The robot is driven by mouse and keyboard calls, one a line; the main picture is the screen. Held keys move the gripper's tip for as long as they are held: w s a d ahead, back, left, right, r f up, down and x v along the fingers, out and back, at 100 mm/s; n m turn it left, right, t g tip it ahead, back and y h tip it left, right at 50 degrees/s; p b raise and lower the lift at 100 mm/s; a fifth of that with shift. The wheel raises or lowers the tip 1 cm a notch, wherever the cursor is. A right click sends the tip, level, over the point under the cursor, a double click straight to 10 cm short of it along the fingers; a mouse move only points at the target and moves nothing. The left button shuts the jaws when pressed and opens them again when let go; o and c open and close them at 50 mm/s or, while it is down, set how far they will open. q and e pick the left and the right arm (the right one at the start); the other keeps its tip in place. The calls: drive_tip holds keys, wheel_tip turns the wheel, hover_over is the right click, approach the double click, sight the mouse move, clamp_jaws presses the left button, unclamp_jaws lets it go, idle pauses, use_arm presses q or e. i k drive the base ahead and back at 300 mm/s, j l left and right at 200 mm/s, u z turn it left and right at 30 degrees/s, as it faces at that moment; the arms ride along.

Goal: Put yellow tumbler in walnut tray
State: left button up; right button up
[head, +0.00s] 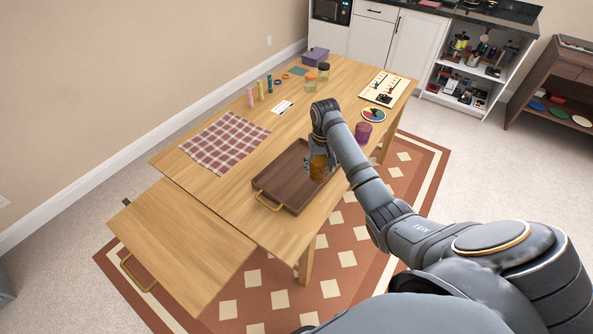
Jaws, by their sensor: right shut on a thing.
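The yellow tumbler (318,171) looks amber and stands about upright at the right part of the walnut tray (278,184). My right gripper (317,158) reaches down from above and is shut on the tumbler, hiding part of it. I cannot tell whether the tumbler's base touches the tray floor or hangs a little above it. The tray is a dark brown rectangle with brass handles, and its rest looks empty. My left gripper is not in view.
A checked cloth (225,142) lies left of the tray. A purple cup (363,132) and a round colourful plate (374,114) stand beyond my right arm.

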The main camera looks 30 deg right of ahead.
sight(303, 169)
drive_tip(key=i, duration=0.9)
